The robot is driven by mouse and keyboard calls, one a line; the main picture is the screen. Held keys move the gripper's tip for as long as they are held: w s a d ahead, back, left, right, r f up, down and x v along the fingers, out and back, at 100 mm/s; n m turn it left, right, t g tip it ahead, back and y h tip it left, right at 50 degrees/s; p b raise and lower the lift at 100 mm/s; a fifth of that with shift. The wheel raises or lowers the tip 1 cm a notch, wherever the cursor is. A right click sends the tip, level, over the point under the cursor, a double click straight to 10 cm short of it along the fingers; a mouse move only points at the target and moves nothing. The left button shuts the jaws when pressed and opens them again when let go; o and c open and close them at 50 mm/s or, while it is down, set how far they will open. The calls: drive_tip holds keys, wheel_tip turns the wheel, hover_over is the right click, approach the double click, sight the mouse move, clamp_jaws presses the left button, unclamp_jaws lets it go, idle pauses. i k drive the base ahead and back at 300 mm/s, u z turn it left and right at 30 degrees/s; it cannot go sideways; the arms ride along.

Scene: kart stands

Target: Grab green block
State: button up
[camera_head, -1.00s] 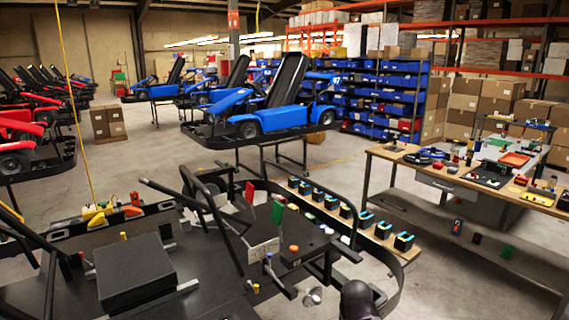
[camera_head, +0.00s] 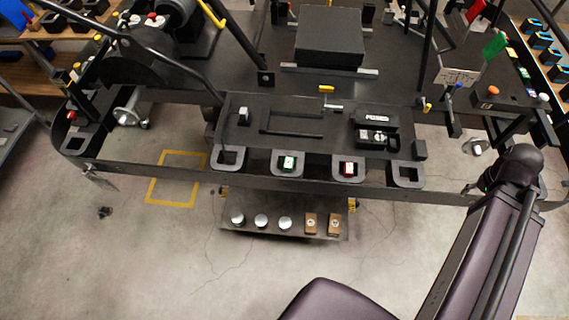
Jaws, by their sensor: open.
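A small green block (camera_head: 288,163) with a pale top sits in a square black holder on the front edge of the dark kart stand (camera_head: 270,112). A similar red block (camera_head: 348,168) sits in the holder to its right. The holders at either end of this row look empty. Part of my arm shows at the right and bottom, but my gripper is out of view, so its distance to the green block cannot be told.
A low shelf (camera_head: 285,232) below the holders carries three silver round pieces and two brown blocks. A black fuse box (camera_head: 377,118) stands behind the red block. A green plate (camera_head: 495,45) stands at the back right. Open concrete floor lies in front, with a yellow square outline (camera_head: 176,179).

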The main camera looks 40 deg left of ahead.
sight(288, 165)
drive_tip(key=u, duration=1.2)
drive_tip(key=k, duration=1.05)
drive_tip(key=u, duration=0.35)
drive_tip(key=i, duration=0.9)
